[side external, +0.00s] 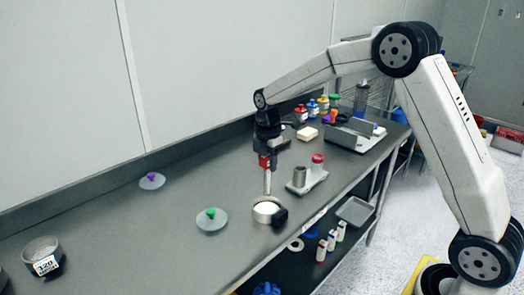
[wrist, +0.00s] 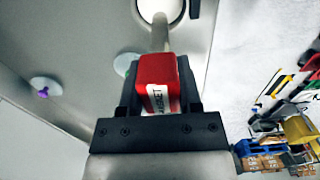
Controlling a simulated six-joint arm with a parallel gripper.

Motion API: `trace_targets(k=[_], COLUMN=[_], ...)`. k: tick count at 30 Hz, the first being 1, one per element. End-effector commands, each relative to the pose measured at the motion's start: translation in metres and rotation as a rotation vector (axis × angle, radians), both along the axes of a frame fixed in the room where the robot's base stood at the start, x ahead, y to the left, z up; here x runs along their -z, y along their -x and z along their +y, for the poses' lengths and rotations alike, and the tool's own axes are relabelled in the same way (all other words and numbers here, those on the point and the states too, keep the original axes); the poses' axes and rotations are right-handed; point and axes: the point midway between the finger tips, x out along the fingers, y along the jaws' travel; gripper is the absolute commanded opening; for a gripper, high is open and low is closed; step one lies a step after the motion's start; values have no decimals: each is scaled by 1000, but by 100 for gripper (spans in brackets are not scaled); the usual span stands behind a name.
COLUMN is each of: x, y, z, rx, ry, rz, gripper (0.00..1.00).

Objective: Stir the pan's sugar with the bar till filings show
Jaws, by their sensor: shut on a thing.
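My gripper (side external: 266,150) is shut on the red handle block of the bar; the red block (wrist: 155,80) with a white label also shows between the jaws in the wrist view. The bar's pale rod (side external: 267,183) points down from the block toward the pan (side external: 257,216). The pan is a round metal dish with a black block at its right side. White sugar (side external: 266,208) fills it. The rod's lower end is over or in the pan; I cannot tell if it touches the sugar. No dark filings are visible in the sugar. In the wrist view the pan's sugar (wrist: 158,9) is cut by the top edge.
A lid with a green knob (side external: 211,217) lies left of the pan, and one with a purple knob (side external: 152,180) farther back. A holder (side external: 307,181) with a metal cup and red-capped jar stands to the right. A sieve labelled 120 (side external: 43,256) stands front left.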

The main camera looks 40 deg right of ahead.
Motion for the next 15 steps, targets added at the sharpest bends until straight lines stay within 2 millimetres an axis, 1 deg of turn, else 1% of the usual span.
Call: trace_targets(k=[15], x=[26], y=[0], z=[0], rx=[0], ry=[0], rz=[1], gripper=[0])
